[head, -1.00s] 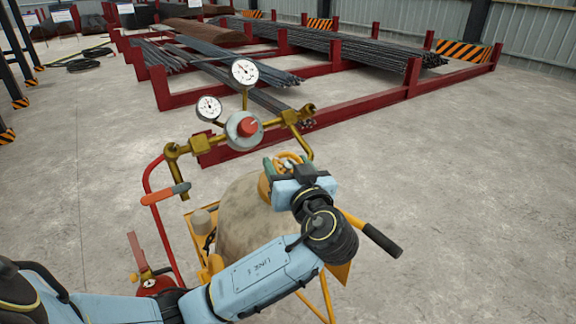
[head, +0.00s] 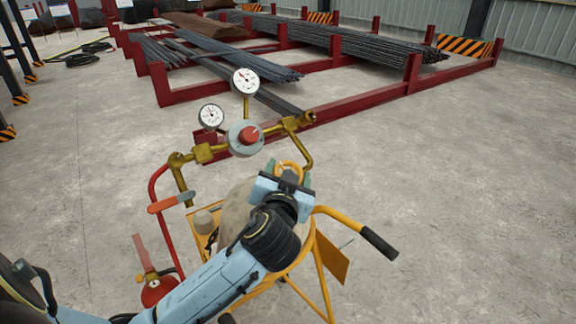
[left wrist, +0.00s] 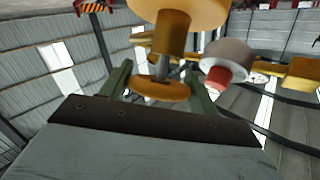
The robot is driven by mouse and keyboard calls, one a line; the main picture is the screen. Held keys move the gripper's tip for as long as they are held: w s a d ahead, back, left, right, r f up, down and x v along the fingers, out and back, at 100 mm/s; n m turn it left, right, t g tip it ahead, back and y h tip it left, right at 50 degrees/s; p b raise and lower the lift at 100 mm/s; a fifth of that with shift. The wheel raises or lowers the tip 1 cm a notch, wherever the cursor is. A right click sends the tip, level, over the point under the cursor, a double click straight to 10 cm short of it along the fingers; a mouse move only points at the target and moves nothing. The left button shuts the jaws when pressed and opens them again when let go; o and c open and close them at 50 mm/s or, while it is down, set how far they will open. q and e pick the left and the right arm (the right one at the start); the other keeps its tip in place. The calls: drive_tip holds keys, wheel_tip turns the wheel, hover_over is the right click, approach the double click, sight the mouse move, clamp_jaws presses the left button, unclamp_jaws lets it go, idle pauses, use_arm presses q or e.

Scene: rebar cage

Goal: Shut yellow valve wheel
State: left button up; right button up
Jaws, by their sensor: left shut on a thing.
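The yellow valve wheel (head: 289,164) sits at the top of the pale cylinder (head: 233,197), mostly hidden behind my left gripper (head: 287,171) in the head view. In the left wrist view the wheel (left wrist: 160,90) shows edge-on below a thin metal stem and a thick yellow body. The green fingers of my left gripper (left wrist: 158,80) stand on either side of the wheel and are shut on its rim. My right gripper is in neither view.
A brass regulator with a red knob (head: 249,134) and two white gauges (head: 245,81) stands just behind the wheel. The yellow cart's black handle (head: 380,242) juts right. Red racks (head: 340,103) hold bars behind; floor at right is clear.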

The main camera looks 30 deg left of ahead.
use_arm(q)
drive_tip(key=shift+m+h+p, duration=0.9)
drive_tip(key=shift+h, duration=0.2)
drive_tip(key=o, duration=1)
drive_tip(key=shift+c, duration=0.2)
drive_tip(key=p+v, duration=0.3)
drive_tip(key=v, duration=1)
drive_tip(key=shift+s, duration=0.25)
